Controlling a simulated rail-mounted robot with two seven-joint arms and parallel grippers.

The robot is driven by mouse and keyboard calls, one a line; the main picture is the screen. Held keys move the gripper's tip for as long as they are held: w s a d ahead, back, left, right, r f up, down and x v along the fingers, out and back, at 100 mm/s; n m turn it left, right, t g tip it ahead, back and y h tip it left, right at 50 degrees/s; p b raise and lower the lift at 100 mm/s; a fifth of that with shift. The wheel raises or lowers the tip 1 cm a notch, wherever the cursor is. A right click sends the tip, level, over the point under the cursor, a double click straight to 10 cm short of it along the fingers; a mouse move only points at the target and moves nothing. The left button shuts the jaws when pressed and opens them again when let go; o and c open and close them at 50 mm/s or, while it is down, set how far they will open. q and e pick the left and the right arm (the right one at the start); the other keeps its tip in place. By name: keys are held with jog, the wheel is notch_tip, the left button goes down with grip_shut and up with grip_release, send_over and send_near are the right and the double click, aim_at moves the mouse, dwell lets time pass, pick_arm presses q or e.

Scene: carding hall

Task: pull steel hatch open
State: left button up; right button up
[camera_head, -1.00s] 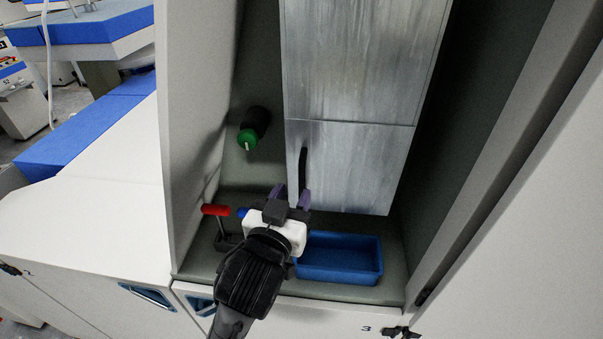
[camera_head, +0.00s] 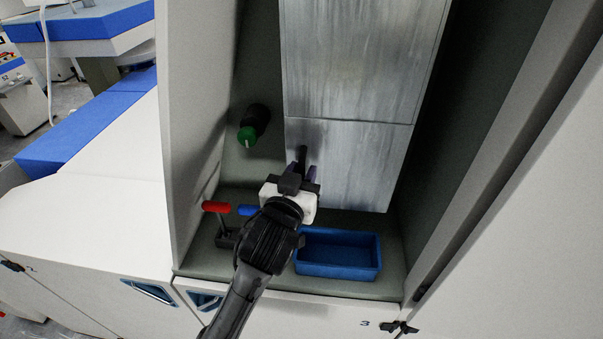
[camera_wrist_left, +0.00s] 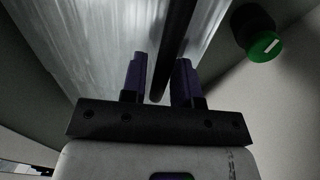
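The steel hatch (camera_head: 365,160) is the lower brushed-metal panel in the head view, and it looks closed, flush with the panel above. Its black upright bar handle (camera_head: 302,153) is near its left edge. My left gripper (camera_head: 303,172) is at the handle's lower part, which it partly hides. In the left wrist view, the purple fingers of this gripper (camera_wrist_left: 160,80) are apart, one on each side of the handle (camera_wrist_left: 175,45). A gap shows between handle and fingers, so the gripper is open. My right gripper is not in view.
A blue tray (camera_head: 338,272) sits on the ledge below the hatch. A red-handled lever (camera_head: 216,207) and a blue-handled one (camera_head: 247,210) stand left of it. Cabinet walls enclose both sides.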

pick_arm(q)
grip_shut()
jog(key=shift+s, duration=0.15)
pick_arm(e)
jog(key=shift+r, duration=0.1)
